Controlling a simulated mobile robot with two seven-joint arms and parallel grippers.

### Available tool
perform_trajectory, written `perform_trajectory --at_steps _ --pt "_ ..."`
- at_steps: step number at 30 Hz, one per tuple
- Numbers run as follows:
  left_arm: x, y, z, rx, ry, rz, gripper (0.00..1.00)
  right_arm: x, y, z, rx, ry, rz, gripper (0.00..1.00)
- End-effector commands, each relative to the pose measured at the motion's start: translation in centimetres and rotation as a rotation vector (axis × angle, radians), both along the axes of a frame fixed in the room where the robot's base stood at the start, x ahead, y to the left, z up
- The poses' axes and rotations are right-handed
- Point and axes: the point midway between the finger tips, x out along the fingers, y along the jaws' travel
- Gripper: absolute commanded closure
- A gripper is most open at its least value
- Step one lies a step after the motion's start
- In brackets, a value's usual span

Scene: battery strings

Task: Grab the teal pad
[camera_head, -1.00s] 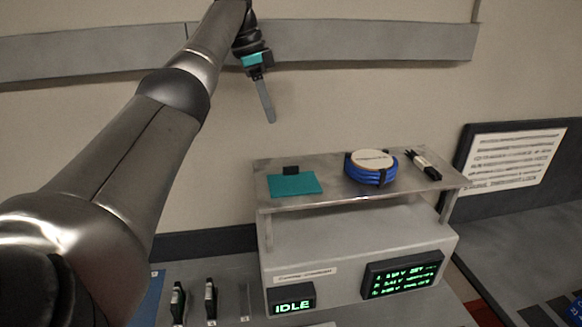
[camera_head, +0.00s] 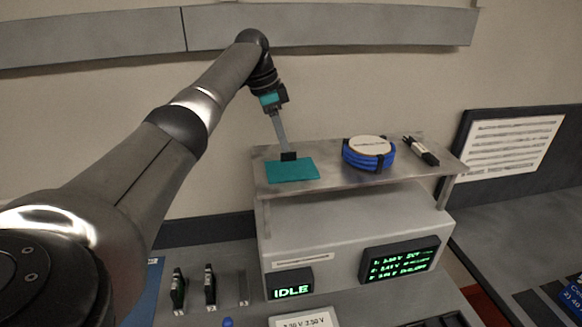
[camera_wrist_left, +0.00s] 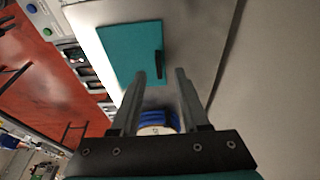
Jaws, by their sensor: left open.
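The teal pad (camera_head: 292,170) lies flat on the left part of the metal shelf top, with a small black tab (camera_head: 289,156) at its back edge. My left gripper (camera_head: 284,146) points down at the pad's back edge, near the tab. In the left wrist view the pad (camera_wrist_left: 130,45) and its black tab (camera_wrist_left: 159,64) show beyond the fingertips. My left gripper (camera_wrist_left: 157,84) is open there, with nothing between its fingers. I cannot tell the exact height of the fingertips over the shelf. My right gripper is not in view.
A coil of blue cable (camera_head: 369,153) and a black and white connector (camera_head: 421,151) sit on the shelf (camera_head: 330,160) right of the pad. The shelf stands over a grey box with an IDLE display (camera_head: 291,284). A wall is close behind.

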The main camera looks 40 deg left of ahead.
Motion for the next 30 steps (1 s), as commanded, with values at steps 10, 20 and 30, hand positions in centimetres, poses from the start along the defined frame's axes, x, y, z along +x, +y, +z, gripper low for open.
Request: perform_trajectory --at_steps 10,20,30 --pt "0.8 -1.0 -3.5 0.000 0.000 0.000 0.55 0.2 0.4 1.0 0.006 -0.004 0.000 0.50" --pt "0.8 -0.9 -3.5 0.000 0.000 -0.001 0.71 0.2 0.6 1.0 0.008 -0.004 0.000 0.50" --pt "0.8 -0.9 -3.5 0.000 0.000 -0.001 1.00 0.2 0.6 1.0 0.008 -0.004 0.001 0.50"
